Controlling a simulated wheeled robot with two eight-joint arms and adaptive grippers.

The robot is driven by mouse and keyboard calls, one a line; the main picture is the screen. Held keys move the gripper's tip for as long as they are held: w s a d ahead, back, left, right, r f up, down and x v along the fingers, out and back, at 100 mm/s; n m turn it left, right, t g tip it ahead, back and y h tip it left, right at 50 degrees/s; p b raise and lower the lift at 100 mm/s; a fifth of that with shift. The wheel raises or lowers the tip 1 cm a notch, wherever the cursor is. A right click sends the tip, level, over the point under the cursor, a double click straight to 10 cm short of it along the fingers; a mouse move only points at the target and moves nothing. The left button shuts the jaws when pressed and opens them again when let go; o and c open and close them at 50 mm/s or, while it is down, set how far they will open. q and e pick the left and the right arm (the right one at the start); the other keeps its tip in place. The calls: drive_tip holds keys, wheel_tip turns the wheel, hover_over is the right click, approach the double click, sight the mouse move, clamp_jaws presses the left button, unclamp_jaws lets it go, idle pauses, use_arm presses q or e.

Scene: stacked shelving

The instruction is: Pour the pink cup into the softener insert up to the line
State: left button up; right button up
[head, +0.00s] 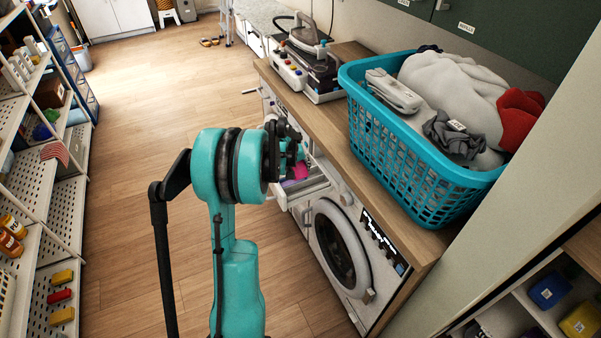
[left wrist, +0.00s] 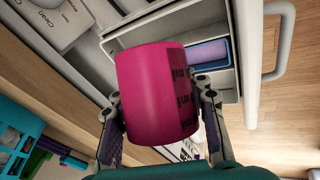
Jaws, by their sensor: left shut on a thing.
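A pink cup (left wrist: 150,92) with dark printed marks on its side fills the middle of the left wrist view. My left gripper (left wrist: 160,100) is shut on it, with one finger on each side. In the head view a small part of the pink cup (head: 301,171) shows beyond my left gripper (head: 290,155), above the open white drawer (head: 308,188). In the left wrist view a blue compartment with purple in it (left wrist: 208,53), likely the softener insert, lies in the drawer, partly hidden behind the cup. No fill line or cup contents can be made out. My right gripper is not in view.
The washing machine (head: 340,245) stands under a wooden counter (head: 335,135). A teal laundry basket (head: 410,160) full of clothes and an iron (head: 312,55) stand on the counter. Shelving (head: 45,190) lines the left side. The wooden floor (head: 130,130) between is mostly clear.

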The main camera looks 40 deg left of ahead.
use_arm(q)
drive_tip(key=shift+y, duration=0.4)
drive_tip(key=shift+w+a, duration=0.1)
drive_tip(key=shift+a, duration=0.1)
drive_tip(key=shift+s+d+f+m+t+y+b, duration=0.15)
drive_tip(key=shift+d+f+t+y+b, duration=0.15)
drive_tip(key=shift+y+b, duration=0.3)
drive_tip(key=shift+s+d+f+m+t+y+b, duration=0.1)
drive_tip(key=shift+d+m+t+y+b, duration=0.1)
drive_tip(key=shift+t+y+b, duration=0.3)
drive_tip(key=shift+y+b, duration=0.3)
drive_tip(key=shift+b, duration=0.05)
drive_tip(key=shift+r, duration=0.25)
